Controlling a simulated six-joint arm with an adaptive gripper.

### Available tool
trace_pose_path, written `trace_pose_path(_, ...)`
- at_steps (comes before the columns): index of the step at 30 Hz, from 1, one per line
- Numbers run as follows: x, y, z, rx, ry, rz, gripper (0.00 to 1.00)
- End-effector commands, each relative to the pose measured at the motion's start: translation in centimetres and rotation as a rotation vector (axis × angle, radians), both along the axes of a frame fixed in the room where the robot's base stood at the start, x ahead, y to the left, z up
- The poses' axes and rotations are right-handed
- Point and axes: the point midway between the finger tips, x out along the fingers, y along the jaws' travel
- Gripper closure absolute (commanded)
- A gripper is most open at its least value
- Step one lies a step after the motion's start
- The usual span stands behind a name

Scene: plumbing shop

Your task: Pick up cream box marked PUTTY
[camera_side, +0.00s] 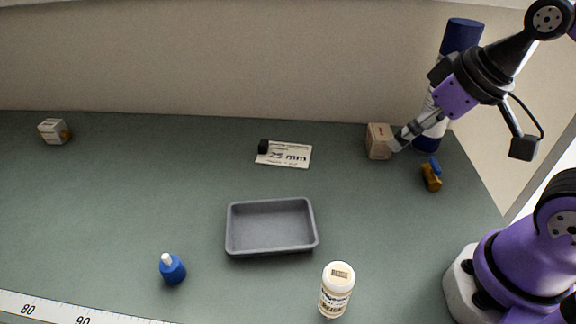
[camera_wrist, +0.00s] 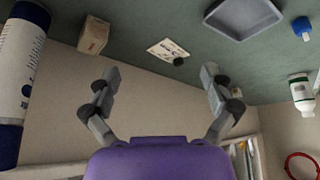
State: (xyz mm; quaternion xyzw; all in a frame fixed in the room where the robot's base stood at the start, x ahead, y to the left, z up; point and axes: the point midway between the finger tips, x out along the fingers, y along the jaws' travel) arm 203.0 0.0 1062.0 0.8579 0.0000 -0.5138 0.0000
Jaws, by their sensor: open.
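A cream box (camera_side: 378,142) with a small red marking stands at the back right of the bench; its lettering is too small to read. It also shows in the wrist view (camera_wrist: 93,36), at the upper left, beyond the fingers. Another small pale box (camera_side: 54,131) with an orange mark sits at the far left; its lettering is not legible either. My gripper (camera_side: 398,143) appears just right of the cream box in the side view. In the wrist view my gripper (camera_wrist: 162,84) has its fingers wide apart with nothing between them.
A tall blue and white cylinder (camera_side: 459,38) stands behind my gripper. A brass valve with blue handle (camera_side: 432,176) lies nearby. A card (camera_side: 290,155) with a black piece, grey tray (camera_side: 231,240), blue bottle (camera_side: 173,270) and white jar (camera_side: 337,290) are spread left and forward.

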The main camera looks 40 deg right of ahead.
Motion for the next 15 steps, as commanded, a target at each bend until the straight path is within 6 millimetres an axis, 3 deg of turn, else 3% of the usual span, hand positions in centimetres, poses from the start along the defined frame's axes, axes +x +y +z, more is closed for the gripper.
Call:
trace_pose_path(8, 0.4, -0.2, 0.2, 0.004, 0.013, -0.020, 0.05)
trace_pose_path(11, 1.8, -1.1, 0.7, 0.017, 0.057, -0.081, 0.05)
trace_pose_path(15, 5.3, -3.6, 1.1, 0.055, 0.161, -0.240, 0.05)
